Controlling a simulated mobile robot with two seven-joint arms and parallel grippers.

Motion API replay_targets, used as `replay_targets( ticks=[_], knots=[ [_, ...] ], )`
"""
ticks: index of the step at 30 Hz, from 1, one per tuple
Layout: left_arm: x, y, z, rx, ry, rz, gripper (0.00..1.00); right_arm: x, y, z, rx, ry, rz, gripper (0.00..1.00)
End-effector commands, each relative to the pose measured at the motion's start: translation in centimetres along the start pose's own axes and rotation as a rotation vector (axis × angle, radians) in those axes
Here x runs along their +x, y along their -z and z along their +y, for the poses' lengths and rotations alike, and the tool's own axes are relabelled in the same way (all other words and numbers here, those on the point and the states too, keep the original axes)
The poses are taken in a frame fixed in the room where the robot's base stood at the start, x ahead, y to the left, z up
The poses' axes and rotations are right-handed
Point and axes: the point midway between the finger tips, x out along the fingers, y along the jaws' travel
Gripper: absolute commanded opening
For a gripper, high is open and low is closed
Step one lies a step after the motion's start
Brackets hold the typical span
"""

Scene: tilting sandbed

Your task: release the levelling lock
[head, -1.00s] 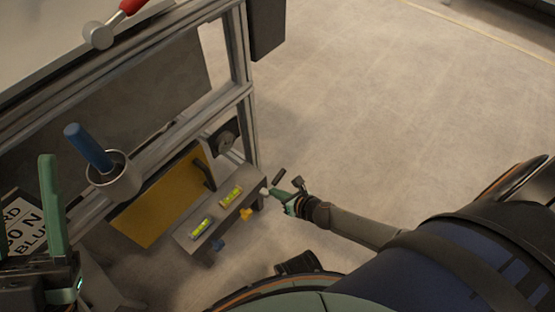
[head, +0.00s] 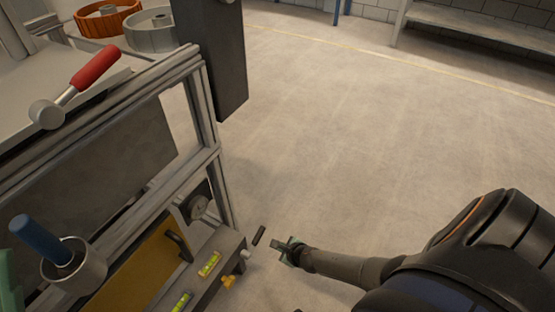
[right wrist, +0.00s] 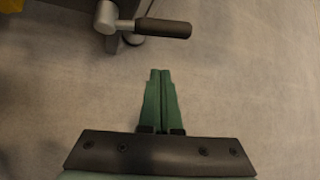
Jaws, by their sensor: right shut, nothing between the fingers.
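A small lever with a dark grip, which looks like the levelling lock (head: 259,235), sticks out from the end of a grey bar carrying spirit levels. In the right wrist view the lever (right wrist: 163,28) shows a grey hub with the dark grip pointing right. My right gripper (head: 277,244) is just right of the lever and apart from it. In the right wrist view the green fingers of my right gripper (right wrist: 161,73) are together and empty, below the grip in the picture. A green piece of my left gripper (head: 9,285) shows at the left edge, mostly cut off.
Two spirit levels (head: 209,263) (head: 182,302) lie on the grey bar, with a yellow knob (head: 228,281) beside it. A yellow panel (head: 143,268) has a dark handle. A red-handled lever (head: 92,69) and a blue-handled tool in a cup (head: 40,238) are left. Open floor lies right.

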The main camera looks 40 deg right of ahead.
Motion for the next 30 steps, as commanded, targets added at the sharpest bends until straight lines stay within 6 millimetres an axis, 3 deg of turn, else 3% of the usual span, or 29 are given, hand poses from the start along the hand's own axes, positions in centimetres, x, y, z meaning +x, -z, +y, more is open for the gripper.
replay_targets(
  ticks=[1, 3, 12, 15, 21, 30],
  knots=[
    [-1.0, -1.0, 0.5, -0.010, 0.000, -0.005, 0.50, 1.6, 0.3, 0.2, 0.002, 0.002, -0.001, 0.00],
    [-1.7, -1.8, 0.8, -0.024, -0.001, -0.012, 0.50, 2.8, 0.3, 0.2, 0.002, 0.002, -0.001, 0.00],
    [-4.4, -4.8, 2.9, 0.013, -0.040, -0.030, 0.50, 7.7, 0.3, 0.3, 0.002, 0.001, -0.001, 0.00],
    [-2.5, -3.5, 2.1, 0.000, -0.037, -0.045, 0.50, 5.6, -1.6, -0.2, 0.001, -0.001, -0.002, 0.00],
    [-1.3, -1.2, 1.2, -0.014, -0.022, -0.003, 0.50, 4.6, -2.8, -0.1, 0.001, 0.000, 0.000, 0.00],
    [-1.1, -1.2, 0.8, -0.014, -0.016, -0.003, 0.50, 4.4, -3.1, 0.1, 0.001, 0.000, 0.000, 0.00]
  ],
)
